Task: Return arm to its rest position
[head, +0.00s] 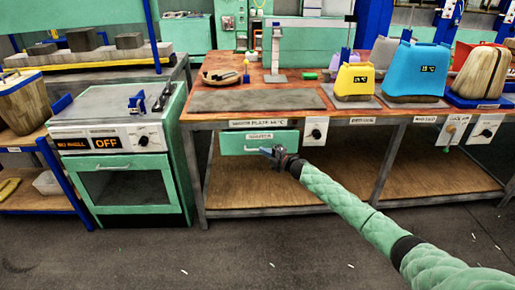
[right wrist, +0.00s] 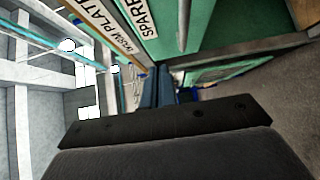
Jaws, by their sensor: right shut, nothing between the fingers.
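My right arm comes in from the lower right in the head view, in a green padded sleeve. Its gripper (head: 268,152) is shut and empty, in front of the green drawer (head: 232,143) under the workbench. The drawer looks closed, and its handle is close to the fingertips; I cannot tell whether they touch. In the right wrist view the blue fingers (right wrist: 158,85) are together beyond the dark gripper body. The green drawer front (right wrist: 165,22) with a label is above them. My left gripper is not in view.
The wooden workbench (head: 300,104) carries a dark plate (head: 257,100), a yellow container (head: 354,80) and a blue container (head: 418,70). A green oven (head: 135,184) with an OFF display stands at the left.

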